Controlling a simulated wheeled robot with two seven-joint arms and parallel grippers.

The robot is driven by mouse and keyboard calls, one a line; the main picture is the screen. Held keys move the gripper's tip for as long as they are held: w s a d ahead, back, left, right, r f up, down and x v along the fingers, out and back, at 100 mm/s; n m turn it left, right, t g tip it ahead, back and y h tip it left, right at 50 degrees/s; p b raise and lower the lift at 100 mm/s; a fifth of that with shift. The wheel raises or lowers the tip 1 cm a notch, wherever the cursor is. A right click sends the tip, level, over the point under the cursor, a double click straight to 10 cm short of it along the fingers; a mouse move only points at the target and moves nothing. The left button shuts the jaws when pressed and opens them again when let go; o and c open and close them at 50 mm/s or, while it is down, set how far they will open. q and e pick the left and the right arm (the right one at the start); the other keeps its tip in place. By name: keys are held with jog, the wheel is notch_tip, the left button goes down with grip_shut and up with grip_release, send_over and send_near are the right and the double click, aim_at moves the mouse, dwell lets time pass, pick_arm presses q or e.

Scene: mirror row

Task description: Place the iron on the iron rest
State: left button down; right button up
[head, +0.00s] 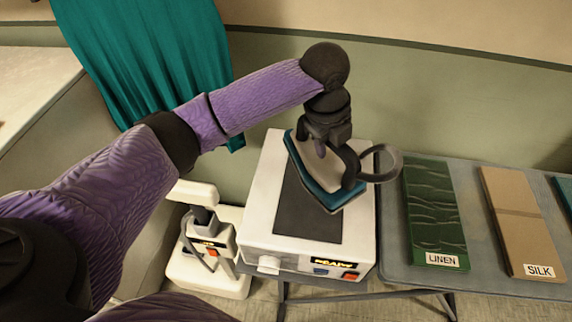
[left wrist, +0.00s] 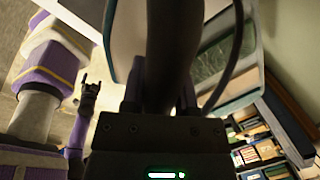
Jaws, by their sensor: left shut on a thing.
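The iron (head: 318,178), with a teal and beige body and a dark handle, is at the white steam station in the head view. My left gripper (head: 326,148) is above it and shut on its handle. The iron rest appears to be the dark plate (head: 302,218) on top of the white station (head: 262,205). The iron hangs over the plate's upper right part, tilted; whether it touches cannot be told. In the left wrist view the handle (left wrist: 172,50) fills the middle. My right gripper (left wrist: 90,84) seems to show small there, empty, its fingers apart.
A grey table (head: 395,265) holds a green LINEN board (head: 433,215) and a tan SILK board (head: 518,215) right of the station. A smaller white device (head: 205,235) stands at lower left. A teal curtain (head: 150,60) hangs behind my left arm. Shelves (left wrist: 255,140) show in the wrist view.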

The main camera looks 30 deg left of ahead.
aim_at(323, 175)
pick_arm(q)
notch_tip(323, 175, down, 10)
jog(key=shift+d+r+b, duration=0.1)
jog(key=shift+r+b, duration=0.1)
jog(key=shift+b, duration=0.8)
jog(key=shift+f, duration=0.1)
jog(key=shift+c, duration=1.8)
grip_release()
jog(key=r+p, duration=0.1)
jog(key=r, duration=0.3)
jog(key=s+r+p, duration=0.1)
jog(key=r, duration=0.3)
jog(key=s+a+r+p, duration=0.1)
jog(key=r, duration=0.3)
jog(key=shift+a, duration=0.1)
